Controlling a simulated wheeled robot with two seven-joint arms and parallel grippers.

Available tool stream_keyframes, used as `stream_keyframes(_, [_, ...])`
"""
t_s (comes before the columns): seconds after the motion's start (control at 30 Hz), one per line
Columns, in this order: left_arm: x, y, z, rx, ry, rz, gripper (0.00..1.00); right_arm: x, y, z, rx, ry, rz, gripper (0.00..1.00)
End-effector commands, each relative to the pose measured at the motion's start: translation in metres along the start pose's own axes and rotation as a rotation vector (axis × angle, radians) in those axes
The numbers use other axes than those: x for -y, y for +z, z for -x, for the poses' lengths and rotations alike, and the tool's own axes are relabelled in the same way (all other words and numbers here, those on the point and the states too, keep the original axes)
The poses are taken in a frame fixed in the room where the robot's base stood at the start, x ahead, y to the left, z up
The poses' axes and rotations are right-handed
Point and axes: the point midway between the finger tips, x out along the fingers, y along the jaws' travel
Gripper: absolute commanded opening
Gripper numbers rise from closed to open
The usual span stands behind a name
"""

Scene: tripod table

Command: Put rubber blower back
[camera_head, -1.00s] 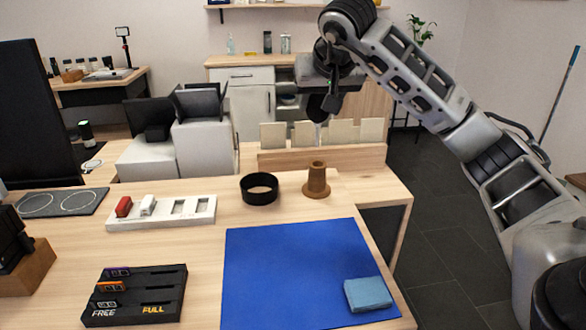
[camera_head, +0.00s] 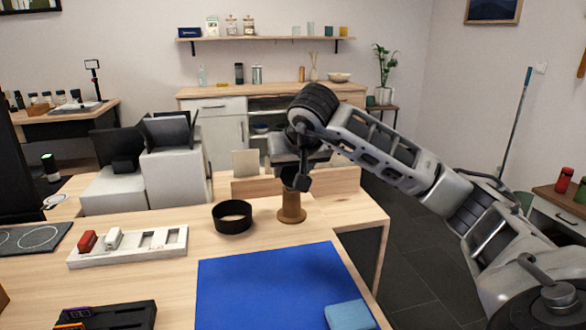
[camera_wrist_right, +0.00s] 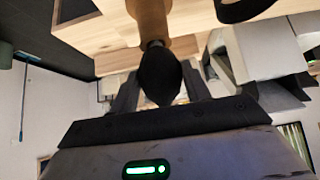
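The rubber blower (camera_head: 292,176) is a dark bulb held nose-down in my right gripper (camera_head: 300,182). It is directly above the brown wooden holder (camera_head: 291,207), which stands upright on the table. In the right wrist view, the black bulb of the blower (camera_wrist_right: 160,78) lies between the dark fingers, and its thin nozzle points to the end of the holder (camera_wrist_right: 149,18). The nozzle meets or nearly meets the holder's opening; how far it is inside I cannot tell. My left gripper is not in view.
A black ring (camera_head: 232,218) stands close left of the holder. A blue mat (camera_head: 265,285) with a folded blue cloth (camera_head: 349,316) lies in front. A white tray (camera_head: 128,247) is at left. A low wooden ledge (camera_head: 335,181) runs behind the holder.

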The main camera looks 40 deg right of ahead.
Motion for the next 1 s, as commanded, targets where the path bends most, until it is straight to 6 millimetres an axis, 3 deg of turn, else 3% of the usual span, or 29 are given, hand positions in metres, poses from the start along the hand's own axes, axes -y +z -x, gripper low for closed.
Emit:
stream_keyframes(0.3, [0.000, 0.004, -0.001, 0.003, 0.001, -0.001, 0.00, 0.000, 0.005, -0.006, 0.000, 0.000, 0.001, 0.44])
stream_keyframes(0.4, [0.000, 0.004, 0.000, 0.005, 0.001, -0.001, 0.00, 0.000, 0.004, -0.005, 0.000, -0.001, 0.000, 0.69])
stream_keyframes(0.7, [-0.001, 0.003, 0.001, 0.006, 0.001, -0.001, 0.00, 0.000, 0.003, -0.004, 0.000, -0.001, 0.000, 0.69])
stream_keyframes(0.87, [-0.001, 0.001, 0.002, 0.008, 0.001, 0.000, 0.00, 0.000, -0.002, 0.012, -0.003, -0.002, 0.000, 0.69])
stream_keyframes(1.0, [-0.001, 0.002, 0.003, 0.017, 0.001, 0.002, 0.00, 0.000, -0.003, 0.042, -0.005, -0.002, 0.001, 0.69])
